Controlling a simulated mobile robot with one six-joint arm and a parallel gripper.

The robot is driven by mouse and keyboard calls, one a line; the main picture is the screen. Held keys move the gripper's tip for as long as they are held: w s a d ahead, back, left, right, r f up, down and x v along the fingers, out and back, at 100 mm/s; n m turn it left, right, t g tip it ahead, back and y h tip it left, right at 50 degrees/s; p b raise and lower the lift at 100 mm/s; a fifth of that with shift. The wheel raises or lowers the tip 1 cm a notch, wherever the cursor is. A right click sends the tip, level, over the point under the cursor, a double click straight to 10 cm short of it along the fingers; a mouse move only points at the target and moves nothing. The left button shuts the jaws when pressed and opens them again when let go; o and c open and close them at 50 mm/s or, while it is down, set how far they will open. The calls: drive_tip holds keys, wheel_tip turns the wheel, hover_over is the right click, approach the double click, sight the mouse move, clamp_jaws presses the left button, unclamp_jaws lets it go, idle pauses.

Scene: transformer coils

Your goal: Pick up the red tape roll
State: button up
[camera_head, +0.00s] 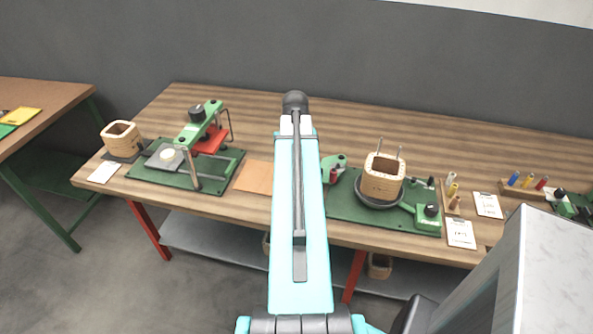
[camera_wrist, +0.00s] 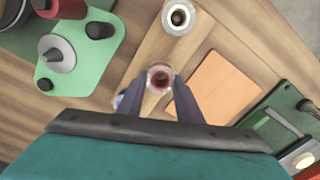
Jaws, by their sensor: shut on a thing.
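The red tape roll (camera_wrist: 160,77) shows in the wrist view as a small ring with a pale rim and a red inside. It sits between the two dark fingertips of my gripper (camera_wrist: 159,83), which is shut on it. Wooden table top shows around it; I cannot tell whether the roll touches the table. In the head view my own arm covers the gripper and the roll.
A white roll (camera_wrist: 179,17) stands just beyond the gripper. A blue item (camera_wrist: 119,101) is partly hidden beside the left finger. An orange sheet (camera_wrist: 215,88) lies to the right. A green winding stand (camera_wrist: 82,57) is at left, a green press (camera_head: 190,150) on the table's left side.

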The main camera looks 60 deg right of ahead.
wheel_tip(320, 180, up, 8)
drive_tip(key=b, duration=0.1)
drive_tip(key=shift+r, duration=0.2)
idle(0.3)
idle(0.5)
